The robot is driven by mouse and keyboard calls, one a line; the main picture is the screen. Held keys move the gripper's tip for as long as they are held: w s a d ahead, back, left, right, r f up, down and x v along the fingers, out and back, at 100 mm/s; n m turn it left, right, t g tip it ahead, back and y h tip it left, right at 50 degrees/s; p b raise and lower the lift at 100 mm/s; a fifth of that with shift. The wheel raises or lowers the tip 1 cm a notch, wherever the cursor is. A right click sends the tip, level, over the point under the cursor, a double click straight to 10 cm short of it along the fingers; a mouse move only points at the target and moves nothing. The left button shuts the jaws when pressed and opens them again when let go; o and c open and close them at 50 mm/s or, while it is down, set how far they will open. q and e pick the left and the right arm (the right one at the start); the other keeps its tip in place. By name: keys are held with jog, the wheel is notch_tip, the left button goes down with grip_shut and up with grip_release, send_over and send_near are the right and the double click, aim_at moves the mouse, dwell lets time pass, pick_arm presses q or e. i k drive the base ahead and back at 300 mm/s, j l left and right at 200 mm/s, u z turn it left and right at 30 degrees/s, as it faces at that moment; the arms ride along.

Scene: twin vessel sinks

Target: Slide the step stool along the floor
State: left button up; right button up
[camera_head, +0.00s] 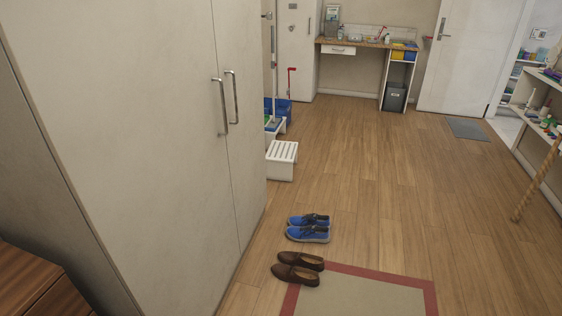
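A white step stool (282,152) with a slatted top stands on the wooden floor, just beyond the far edge of the tall cabinet. Its left side is partly hidden by the cabinet. Another white piece (279,130), perhaps a second step or stool, shows just behind it. Neither of my grippers is in view.
A tall white cabinet (150,130) fills the left. Blue shoes (309,228) and brown shoes (299,268) lie near a red-bordered rug (360,298). A blue bucket (283,108) stands behind the stool. The floor (390,180) to the stool's right is clear.

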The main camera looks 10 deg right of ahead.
aim_at(281, 156)
jog(key=i+l+z, duration=0.3)
jog(key=z, duration=0.2)
jog(key=i+l+z, duration=0.45)
jog(key=i+z, duration=0.35)
jog(key=z, duration=0.15)
jog(key=i+l+z, duration=0.2)
jog(key=i, duration=0.35)
jog(key=i+z, duration=0.2)
jog(key=i, duration=0.3)
jog(key=i+j+u, duration=0.1)
jog(key=i+u, duration=0.2)
jog(key=i, duration=0.3)
jog(key=i+u, duration=0.3)
jog(key=i, duration=0.3)
jog(key=i+l+u, duration=0.25)
jog(key=i, duration=0.3)
jog(key=i+u, duration=0.2)
jog(key=i, duration=0.3)
jog(key=i+u, duration=0.2)
jog(key=i, duration=0.35)
jog(key=i+l+u, duration=0.2)
jog(key=i, duration=0.3)
jog(key=i+l+u, duration=0.25)
jog(key=i, duration=0.25)
jog(key=j, duration=0.1)
